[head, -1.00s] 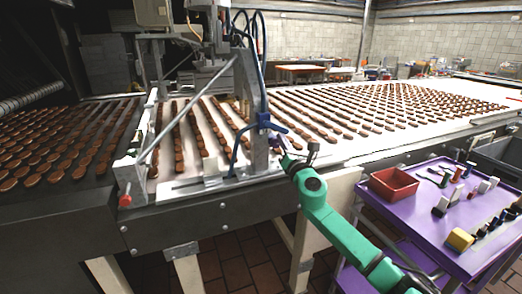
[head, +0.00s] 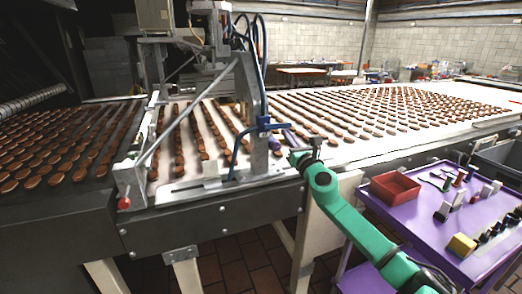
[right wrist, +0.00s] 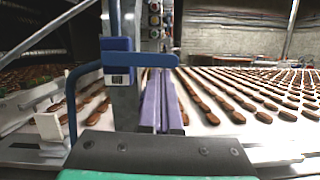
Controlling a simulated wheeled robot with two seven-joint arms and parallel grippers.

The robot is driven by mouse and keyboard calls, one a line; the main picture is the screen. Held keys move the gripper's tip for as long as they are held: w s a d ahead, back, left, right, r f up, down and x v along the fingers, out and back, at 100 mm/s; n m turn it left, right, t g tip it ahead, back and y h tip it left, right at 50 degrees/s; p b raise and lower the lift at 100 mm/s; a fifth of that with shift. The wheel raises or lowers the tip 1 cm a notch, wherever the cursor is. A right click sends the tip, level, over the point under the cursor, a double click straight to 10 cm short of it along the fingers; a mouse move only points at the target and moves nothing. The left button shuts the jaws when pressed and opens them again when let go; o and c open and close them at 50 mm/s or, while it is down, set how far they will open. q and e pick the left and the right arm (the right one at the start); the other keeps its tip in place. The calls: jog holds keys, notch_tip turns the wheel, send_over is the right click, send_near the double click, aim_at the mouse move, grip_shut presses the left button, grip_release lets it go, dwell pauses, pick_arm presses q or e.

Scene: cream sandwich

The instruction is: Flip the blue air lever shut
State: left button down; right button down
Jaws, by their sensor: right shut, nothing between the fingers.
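The blue air lever (head: 272,127) is on the upright post of the machine frame over the belt. In the right wrist view the blue lever (right wrist: 140,60) lies level, its handle reaching right, crosswise to the vertical blue hose above it. My right gripper (head: 288,139) is just right of and below the lever in the head view. Its purple fingers (right wrist: 158,104) are together and empty, with their tips just below the handle in the right wrist view. I cannot tell whether they touch it. My left gripper is not in view.
A conveyor (head: 350,150) carries rows of brown biscuits behind the lever. The metal post (head: 253,110) and blue hoses stand close to my right gripper. A purple cart (head: 420,215) with a red bin (head: 394,188) and small items stands at the right.

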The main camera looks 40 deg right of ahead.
notch_tip(320, 180, down, 5)
jog(key=b, duration=0.6)
jog(key=r+p+v, duration=0.1)
jog(key=v, duration=0.8)
jog(key=shift+s+a, duration=0.25)
jog(key=shift+s, duration=0.2)
jog(key=shift+f, duration=0.1)
